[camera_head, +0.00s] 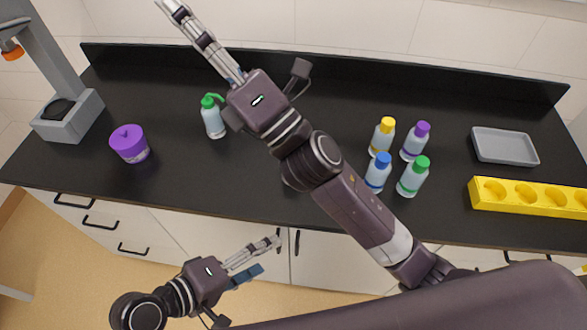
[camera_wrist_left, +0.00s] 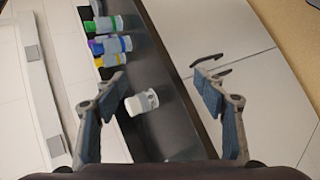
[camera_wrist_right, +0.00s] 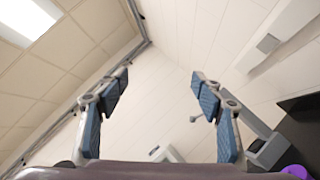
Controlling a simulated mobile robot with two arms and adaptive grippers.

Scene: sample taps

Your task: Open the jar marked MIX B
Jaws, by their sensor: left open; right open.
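No label reading MIX B is legible. Four-colour capped bottles stand together on the black counter: yellow (camera_head: 383,138), purple (camera_head: 416,141), blue (camera_head: 378,172) and green (camera_head: 413,176). A purple-topped tub (camera_head: 130,143) stands at the left. A white bottle (camera_wrist_left: 141,102) lies within my left wrist view, between the fingers in the picture but well beyond them; my right arm seems to hide it in the head view. My left gripper (camera_head: 267,256) is open and empty, in front of the cabinets. My right gripper (camera_head: 174,8) is open and empty, above the counter's back left, pointing up toward the wall.
A grey device (camera_head: 69,117) is at the far left. A grey tray (camera_head: 505,147) and a yellow rack with round holes (camera_head: 525,197) are at the right. The counter's front middle looks largely clear.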

